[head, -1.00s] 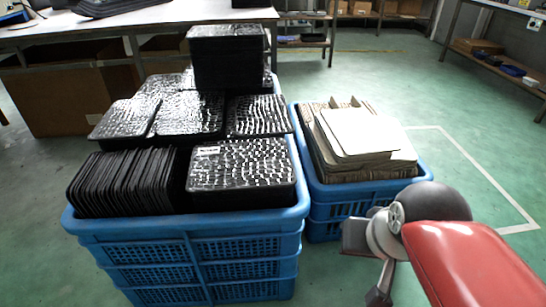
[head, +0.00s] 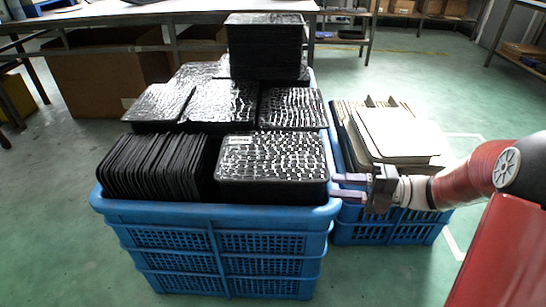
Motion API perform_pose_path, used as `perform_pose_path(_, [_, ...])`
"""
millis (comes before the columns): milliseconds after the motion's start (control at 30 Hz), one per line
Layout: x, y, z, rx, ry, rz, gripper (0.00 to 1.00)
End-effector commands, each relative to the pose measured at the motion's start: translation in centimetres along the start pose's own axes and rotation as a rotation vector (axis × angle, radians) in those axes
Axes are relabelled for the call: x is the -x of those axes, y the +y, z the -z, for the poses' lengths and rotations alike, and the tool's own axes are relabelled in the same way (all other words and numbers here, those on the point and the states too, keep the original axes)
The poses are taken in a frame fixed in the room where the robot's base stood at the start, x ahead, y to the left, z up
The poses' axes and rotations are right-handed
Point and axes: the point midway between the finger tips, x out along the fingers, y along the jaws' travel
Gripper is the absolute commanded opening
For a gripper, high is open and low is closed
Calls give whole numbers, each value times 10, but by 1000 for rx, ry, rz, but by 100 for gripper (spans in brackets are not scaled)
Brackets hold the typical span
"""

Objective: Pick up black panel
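Black panels fill the blue crate in the head view. A flat stack of black panels (head: 271,165) with a glossy, bumpy top lies at the crate's front right. A row of upright black panels (head: 155,167) stands at its front left. More flat stacks sit behind, with one tall stack (head: 267,50) rising at the back. My gripper (head: 338,188) is at the right edge of the crate, pointing left towards the front-right stack. Its two fingers are apart with nothing seen between them. Whether a fingertip touches the crate rim or stack I cannot tell.
A second blue crate (head: 395,234) with cardboard sheets (head: 397,134) stands to the right, behind my gripper. A table (head: 180,14) runs along the back. Green floor is free at the left.

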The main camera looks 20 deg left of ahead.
Motion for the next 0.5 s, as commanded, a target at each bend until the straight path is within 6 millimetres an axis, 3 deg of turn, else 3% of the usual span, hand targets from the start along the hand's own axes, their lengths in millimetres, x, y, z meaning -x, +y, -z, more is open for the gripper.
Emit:
perform_pose_path(367, [-35, 1, -2, -14, -1, -8, 33])
perform_pose_path(500, [-56, 3, -4, -13, 2, -7, 33])
